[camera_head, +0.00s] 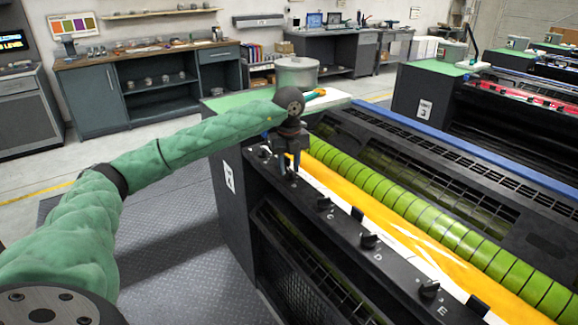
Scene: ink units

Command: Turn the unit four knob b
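The unit with the sign 4 (228,177) is the dark machine in front of me, with a row of black knobs along its near top edge. My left gripper (289,169) points down over the row, right above knob B (291,179), which it partly hides. Its two fingers show a gap between them. I cannot tell whether they touch the knob. Knob C (324,204), knob D (370,241) and knob E (429,290) are clear, to the right and nearer. Another knob (265,153) sits just left of the gripper. My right gripper is not in view.
A yellow ink roller (400,229) and a green roller (440,225) run beside the knob row. A grey metal pot (297,72) stands on the green end top behind my arm. Unit 3 (425,110) stands farther back. The floor (180,255) left of the unit is clear.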

